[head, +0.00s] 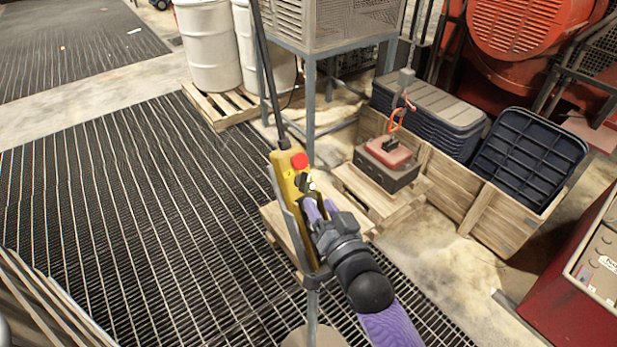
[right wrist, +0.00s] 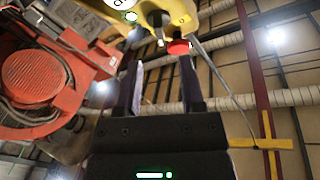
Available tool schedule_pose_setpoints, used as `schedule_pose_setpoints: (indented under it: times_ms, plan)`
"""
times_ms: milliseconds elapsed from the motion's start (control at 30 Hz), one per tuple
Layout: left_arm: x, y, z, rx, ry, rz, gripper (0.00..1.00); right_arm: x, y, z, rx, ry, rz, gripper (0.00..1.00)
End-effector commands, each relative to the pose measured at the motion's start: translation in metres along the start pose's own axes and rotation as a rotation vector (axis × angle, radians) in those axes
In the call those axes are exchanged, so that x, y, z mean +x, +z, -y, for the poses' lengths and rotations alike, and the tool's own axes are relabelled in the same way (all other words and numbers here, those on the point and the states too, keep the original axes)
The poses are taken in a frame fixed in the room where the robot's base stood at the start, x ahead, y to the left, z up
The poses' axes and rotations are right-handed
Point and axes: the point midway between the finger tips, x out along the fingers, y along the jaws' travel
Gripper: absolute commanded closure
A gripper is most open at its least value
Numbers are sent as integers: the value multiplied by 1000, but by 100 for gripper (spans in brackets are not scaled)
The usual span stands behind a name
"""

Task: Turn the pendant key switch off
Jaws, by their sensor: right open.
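The yellow pendant (head: 286,180) hangs on a dark cable in the middle of the head view, with a red mushroom button (head: 299,160) near its top. A dark key switch (head: 302,181) sits just below that button. My right gripper (head: 319,203) is open, its purple fingers close to the pendant's face, just below the switch. In the right wrist view the pendant (right wrist: 210,9) crosses the top, and the key switch (right wrist: 158,22) shows beyond the open, empty gap between the fingers (right wrist: 160,68). I cannot tell the key's exact angle. My left gripper is not in view.
A grey stand (head: 311,110) rises behind the pendant. A wooden crate (head: 505,215) with dark bins and a small box (head: 386,165) with an orange hook stand to the right. White drums (head: 207,45) are at the back. Open grating floor (head: 130,220) lies to the left.

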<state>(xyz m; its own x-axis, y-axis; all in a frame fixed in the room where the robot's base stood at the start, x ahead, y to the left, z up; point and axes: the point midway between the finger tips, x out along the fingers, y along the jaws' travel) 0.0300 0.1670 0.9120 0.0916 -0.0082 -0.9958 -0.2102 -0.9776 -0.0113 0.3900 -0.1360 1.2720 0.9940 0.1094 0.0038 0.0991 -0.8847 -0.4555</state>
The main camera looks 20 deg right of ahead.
Motion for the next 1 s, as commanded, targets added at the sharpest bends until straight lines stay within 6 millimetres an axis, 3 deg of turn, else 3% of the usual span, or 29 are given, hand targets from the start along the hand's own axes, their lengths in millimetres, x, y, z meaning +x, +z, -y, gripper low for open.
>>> schedule_pose_setpoints:
  times_ms: [100, 233, 600, 833, 1000]
  plan:
    - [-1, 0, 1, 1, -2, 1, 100, 28, 0, 0, -2, -1, 0, 50]
    - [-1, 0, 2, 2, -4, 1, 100, 46, 1, 0, 0, 0, 2, 50]
    - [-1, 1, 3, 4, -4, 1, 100, 55, 1, 0, -2, 0, 3, 50]
    - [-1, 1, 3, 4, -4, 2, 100, 55, 1, 0, -2, 1, 3, 97]
    - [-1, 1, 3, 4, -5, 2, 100, 54, 1, 0, -2, 1, 3, 100]
